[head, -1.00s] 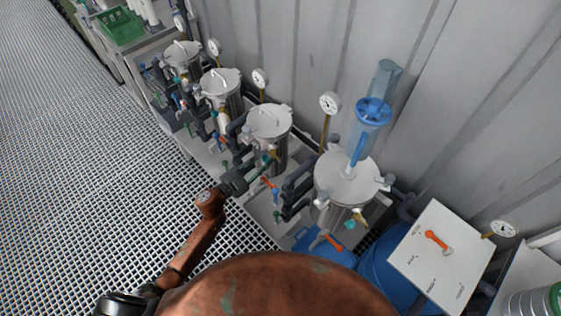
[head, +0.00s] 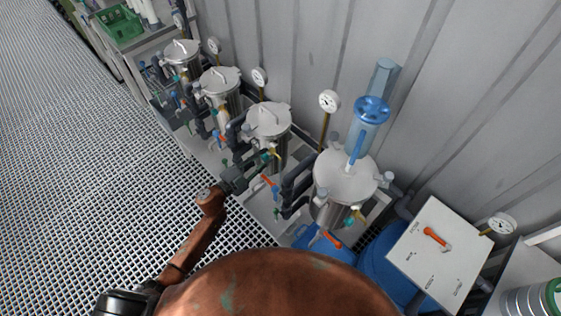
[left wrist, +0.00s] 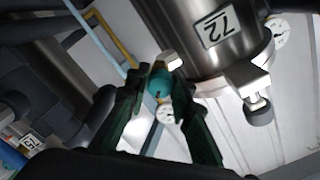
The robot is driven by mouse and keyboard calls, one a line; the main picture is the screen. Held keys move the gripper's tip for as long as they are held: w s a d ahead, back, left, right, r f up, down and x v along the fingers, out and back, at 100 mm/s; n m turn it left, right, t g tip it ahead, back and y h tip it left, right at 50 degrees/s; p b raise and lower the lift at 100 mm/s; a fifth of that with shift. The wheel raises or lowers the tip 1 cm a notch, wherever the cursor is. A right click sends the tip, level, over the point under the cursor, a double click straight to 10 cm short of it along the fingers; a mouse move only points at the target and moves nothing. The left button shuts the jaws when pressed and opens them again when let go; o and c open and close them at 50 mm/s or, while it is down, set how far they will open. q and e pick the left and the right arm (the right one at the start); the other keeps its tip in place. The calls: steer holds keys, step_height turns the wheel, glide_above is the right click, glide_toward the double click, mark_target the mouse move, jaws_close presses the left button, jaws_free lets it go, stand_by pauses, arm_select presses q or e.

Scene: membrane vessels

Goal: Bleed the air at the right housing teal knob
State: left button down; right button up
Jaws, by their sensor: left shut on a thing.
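A teal knob (left wrist: 160,83) sits between the fingertips of my left gripper (left wrist: 161,88) in the left wrist view. The dark fingers are closed on it from both sides. In the head view my left gripper (head: 257,163) reaches up to the front of a steel housing (head: 268,122), the second from the right, where the teal knob barely shows. That view also has another teal knob (head: 349,221) low on the rightmost housing (head: 342,182), apart from my gripper. A numbered label (left wrist: 218,29) is on the steel vessel beside the fingers. My right gripper is not seen.
Dark pipes and small valves crowd the housings' fronts. An orange-handled valve (head: 268,182) is just right of my gripper. A white panel (head: 438,255) is at lower right. The grated floor (head: 90,190) is clear.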

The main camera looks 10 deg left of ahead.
arm_select(q)
steer(key=shift+f+m, duration=0.2)
steer(key=shift+m, duration=0.2)
steer(key=shift+f+m+b, duration=0.1)
steer(key=shift+m+b, duration=0.65)
steer(key=shift+m, duration=0.35)
steer(key=m+b, duration=0.1)
steer(key=m, duration=0.2)
steer(key=shift+m+b, duration=1.1)
steer(key=shift+m, duration=0.6)
steer(key=c, duration=2.1)
jaws_free()
steer(key=shift+r, duration=0.2)
steer(key=o, duration=0.5)
steer(key=shift+r, duration=0.1)
